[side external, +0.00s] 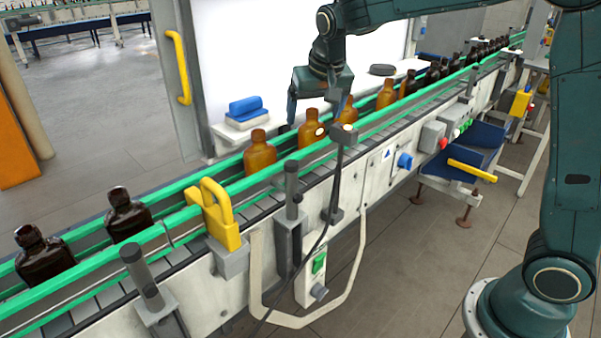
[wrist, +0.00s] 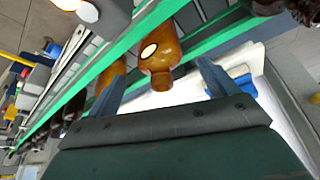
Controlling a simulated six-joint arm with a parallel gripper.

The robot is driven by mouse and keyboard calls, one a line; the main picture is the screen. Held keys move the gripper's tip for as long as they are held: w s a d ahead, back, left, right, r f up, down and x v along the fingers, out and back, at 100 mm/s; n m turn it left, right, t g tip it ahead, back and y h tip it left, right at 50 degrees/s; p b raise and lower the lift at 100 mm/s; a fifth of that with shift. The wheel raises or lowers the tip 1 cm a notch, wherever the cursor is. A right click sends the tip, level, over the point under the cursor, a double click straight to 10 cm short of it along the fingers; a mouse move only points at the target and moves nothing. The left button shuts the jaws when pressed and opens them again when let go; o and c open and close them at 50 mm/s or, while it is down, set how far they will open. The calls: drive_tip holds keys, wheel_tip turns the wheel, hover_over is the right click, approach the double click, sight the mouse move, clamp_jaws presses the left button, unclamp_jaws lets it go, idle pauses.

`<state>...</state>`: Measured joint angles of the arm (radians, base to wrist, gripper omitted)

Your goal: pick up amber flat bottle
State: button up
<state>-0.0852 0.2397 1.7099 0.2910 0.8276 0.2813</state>
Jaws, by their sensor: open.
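Several amber flat bottles stand in a row on the conveyor. One amber bottle (side external: 309,133) with a pale oval spot stands below my gripper (side external: 314,112) in the side view. In the wrist view, an amber bottle (wrist: 166,68) with a pale oval on it shows between the two fingers of my gripper (wrist: 160,84), apart from both. The gripper is open and empty. Another amber bottle (side external: 260,153) stands to the left, and others (side external: 348,111) (side external: 386,95) stand to the right. Part of another amber bottle (wrist: 113,70) shows by the left finger in the wrist view.
Green guide rails (side external: 165,235) run along both sides of the conveyor. Dark bottles (side external: 128,215) stand at the near left, with more at the far end. A yellow bracket (side external: 222,220) and a sensor post (side external: 344,136) stand at the front rail. Blue items (side external: 246,106) lie behind the conveyor.

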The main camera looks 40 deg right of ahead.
sight(312, 121)
drive_tip(key=shift+x, duration=2.05)
drive_tip(key=shift+d, duration=0.1)
drive_tip(key=shift+r, duration=0.1)
drive_tip(key=shift+w, duration=0.1)
drive_tip(key=c, duration=1.2)
drive_tip(key=shift+o, duration=0.2)
drive_tip(key=shift+r, duration=0.1)
wheel_tip(312, 121, up, 10)
drive_tip(key=shift+f, duration=0.1)
